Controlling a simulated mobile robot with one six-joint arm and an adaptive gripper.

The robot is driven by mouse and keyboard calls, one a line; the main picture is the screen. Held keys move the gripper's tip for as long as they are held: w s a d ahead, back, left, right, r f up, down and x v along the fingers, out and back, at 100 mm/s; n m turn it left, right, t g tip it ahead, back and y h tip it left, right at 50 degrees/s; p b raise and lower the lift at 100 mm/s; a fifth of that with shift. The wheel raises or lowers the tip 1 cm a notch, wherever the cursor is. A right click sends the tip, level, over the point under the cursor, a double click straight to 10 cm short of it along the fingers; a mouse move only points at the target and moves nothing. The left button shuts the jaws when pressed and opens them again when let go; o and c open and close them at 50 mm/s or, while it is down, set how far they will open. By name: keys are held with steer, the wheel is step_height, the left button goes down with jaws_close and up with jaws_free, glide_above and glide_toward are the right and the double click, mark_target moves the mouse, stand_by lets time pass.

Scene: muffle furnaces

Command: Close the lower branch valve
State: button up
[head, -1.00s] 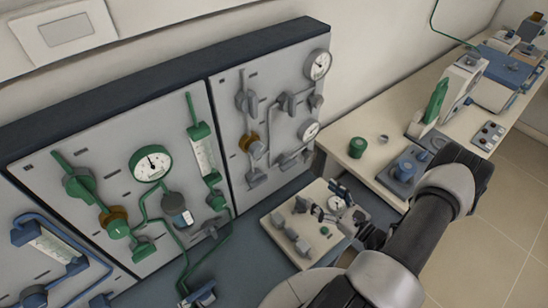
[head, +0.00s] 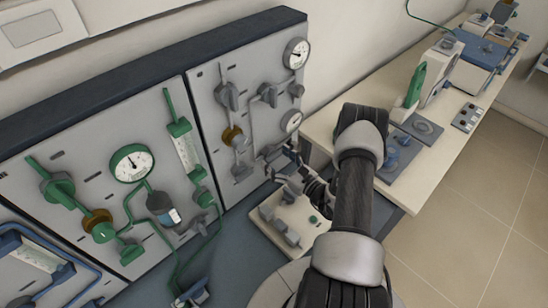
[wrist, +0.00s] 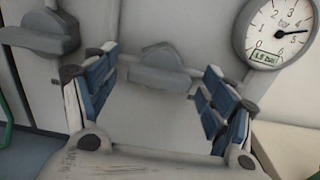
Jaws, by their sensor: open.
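In the wrist view my gripper (wrist: 162,72) is open, with blue pads on both fingers. A grey valve handle (wrist: 160,68) on the pale panel shows between and beyond the fingers; I cannot tell any contact. It appears to be the lower branch valve. In the head view my gripper (head: 285,170) is at the lower right of the grey-piped panel (head: 205,100), just below the lower gauge (head: 291,121), and hides that valve's area. The lower-left grey valve (head: 241,171) is left of my gripper.
A second grey handle (wrist: 40,36) is at the left of the wrist view, and a round gauge (wrist: 283,32) is close at the upper right. A small bench unit (head: 283,228) lies below my arm. A green-piped panel (head: 80,160) stands left; the beige bench (head: 438,150) is right.

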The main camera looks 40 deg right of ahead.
steer(key=shift+w+a, duration=0.1)
steer(key=shift+w, duration=0.75)
steer(key=shift+c, duration=0.2)
steer(key=c, duration=1)
steer(key=shift+c, duration=0.2)
